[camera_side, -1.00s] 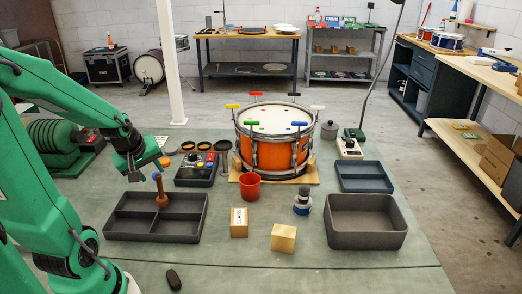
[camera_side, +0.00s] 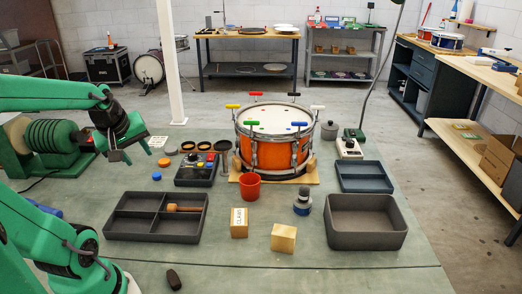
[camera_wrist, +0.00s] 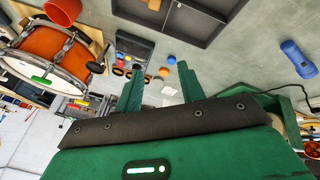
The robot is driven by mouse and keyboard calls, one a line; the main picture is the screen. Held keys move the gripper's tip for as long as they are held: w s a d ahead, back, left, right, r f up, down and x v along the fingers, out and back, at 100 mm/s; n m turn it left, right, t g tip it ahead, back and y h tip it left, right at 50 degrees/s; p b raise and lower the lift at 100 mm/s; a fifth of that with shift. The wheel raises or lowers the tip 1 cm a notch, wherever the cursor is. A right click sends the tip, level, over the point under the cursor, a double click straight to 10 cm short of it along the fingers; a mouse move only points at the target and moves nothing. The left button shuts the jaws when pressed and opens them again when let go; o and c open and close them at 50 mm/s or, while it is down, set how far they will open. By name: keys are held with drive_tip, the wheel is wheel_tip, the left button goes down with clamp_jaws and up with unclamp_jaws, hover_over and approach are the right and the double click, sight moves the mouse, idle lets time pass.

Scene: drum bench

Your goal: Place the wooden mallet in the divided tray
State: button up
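The wooden mallet (camera_side: 185,208) lies on its side in the grey divided tray (camera_side: 150,237), in the right part toward the back. Its head is to the left and its handle points to the right wall. My gripper (camera_side: 118,156) is above the bench behind and left of the tray, clear of the mallet. In the wrist view my gripper (camera_wrist: 160,80) has its fingers apart with nothing between them. Part of the tray (camera_wrist: 213,42) shows at the top of that view.
An orange drum (camera_side: 272,150) stands on a wooden board, with a red cup (camera_side: 250,187) in front. Two wooden blocks, one of them here (camera_side: 284,238), sit near a grey bin (camera_side: 366,241). A blue cap (camera_side: 157,176) lies behind the tray. The front bench is mostly clear.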

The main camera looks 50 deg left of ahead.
drive_tip(key=shift+v, duration=1.4)
drive_tip(key=w+d+m+t+h, duration=0.1)
drive_tip(key=w+d+m+h, duration=0.1)
drive_tip(key=d+m, duration=1.3)
drive_tip(key=shift+d+r+m+h, duration=0.35)
drive_tip(key=shift+d+h, duration=0.35)
drive_tip(key=shift+d, duration=0.4)
